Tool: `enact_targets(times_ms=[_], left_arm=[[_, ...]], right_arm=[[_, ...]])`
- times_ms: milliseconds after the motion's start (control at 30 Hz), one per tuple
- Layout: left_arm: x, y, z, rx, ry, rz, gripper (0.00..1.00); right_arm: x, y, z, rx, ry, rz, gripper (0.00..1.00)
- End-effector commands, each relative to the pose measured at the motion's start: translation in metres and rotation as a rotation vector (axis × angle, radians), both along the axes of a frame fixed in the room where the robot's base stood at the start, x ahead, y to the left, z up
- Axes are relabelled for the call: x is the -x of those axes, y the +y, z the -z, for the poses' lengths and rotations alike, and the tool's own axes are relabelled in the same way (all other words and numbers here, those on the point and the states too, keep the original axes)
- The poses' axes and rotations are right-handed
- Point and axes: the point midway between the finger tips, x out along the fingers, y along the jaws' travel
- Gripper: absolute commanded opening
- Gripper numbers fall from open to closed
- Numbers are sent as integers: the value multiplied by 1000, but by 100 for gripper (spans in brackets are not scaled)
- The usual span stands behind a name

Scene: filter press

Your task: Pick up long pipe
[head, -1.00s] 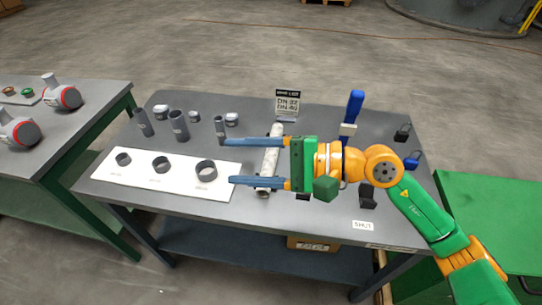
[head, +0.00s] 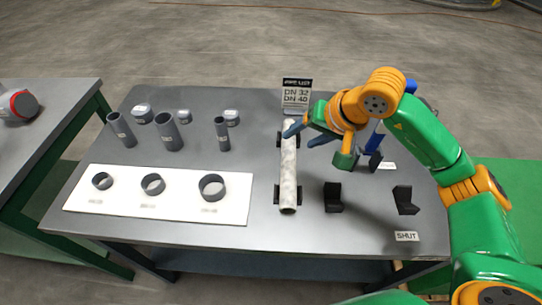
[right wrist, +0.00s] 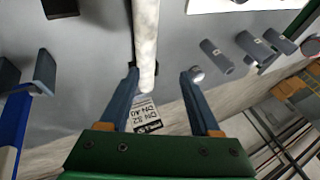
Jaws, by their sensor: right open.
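The long pipe (head: 289,175) is a pale, mottled tube. It lies lengthwise away from me on black supports on the grey table, with its near end open toward me. My right gripper (head: 298,138) is over the far part of the pipe, with its blue fingers spread. In the right wrist view the pipe (right wrist: 146,40) reaches down between the open fingers (right wrist: 160,74), nearer the left one, with no clear grip on it. I cannot tell the exact height of the fingers above it. My left gripper is not in view.
A sign reading DN 32, DN 40 (head: 297,93) stands behind the pipe's far end. Short grey pipes (head: 168,132) and a white board (head: 120,207) with rings are on the left. Black holders (head: 333,198) and a SHUT label (head: 407,236) are on the right.

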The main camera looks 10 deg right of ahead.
Motion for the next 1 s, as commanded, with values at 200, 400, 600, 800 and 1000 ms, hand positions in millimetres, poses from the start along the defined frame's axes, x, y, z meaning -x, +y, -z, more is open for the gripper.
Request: enact_targets(times_ms=[200, 400, 600, 800, 1000], left_arm=[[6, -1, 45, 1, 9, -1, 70], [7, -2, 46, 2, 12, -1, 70], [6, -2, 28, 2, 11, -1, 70], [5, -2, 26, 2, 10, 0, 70], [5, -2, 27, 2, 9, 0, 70]], right_arm=[[1, 0, 45, -2, 1, 0, 64], [-3, 3, 57, -5, 4, -1, 64], [-20, 11, 84, -5, 9, 0, 64], [-33, 17, 108, -4, 2, -1, 64], [-33, 17, 109, -3, 0, -1, 58]])
